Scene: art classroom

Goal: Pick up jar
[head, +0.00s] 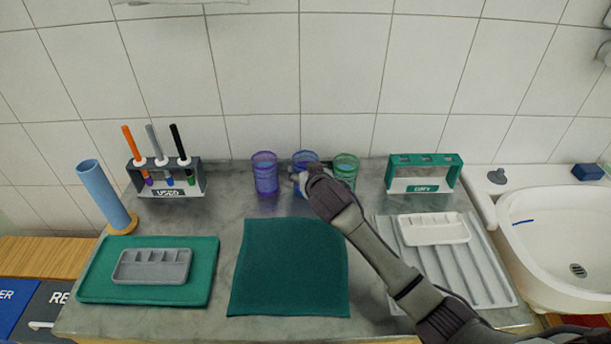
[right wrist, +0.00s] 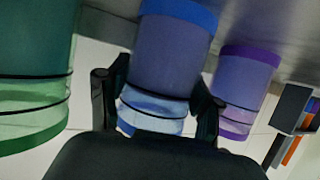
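Three see-through jars stand in a row at the back of the counter: a purple jar (head: 265,174), a blue jar (head: 304,160) and a green jar (head: 345,170). My right gripper (head: 302,179) is at the blue jar and hides part of it. In the right wrist view the blue jar (right wrist: 172,55) lies between the two spread fingers of my right gripper (right wrist: 160,85). I cannot tell whether both fingers press on it. The purple jar (right wrist: 240,85) and green jar (right wrist: 35,75) flank it there. My left gripper is out of view.
A marker holder (head: 170,180) stands at left, near a blue cylinder (head: 104,197). A green mat (head: 290,268) lies in the middle. A green tray (head: 95,268) is at left. A green-and-white holder (head: 423,172), a ribbed white tray (head: 470,275) and the sink (head: 560,240) are at right.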

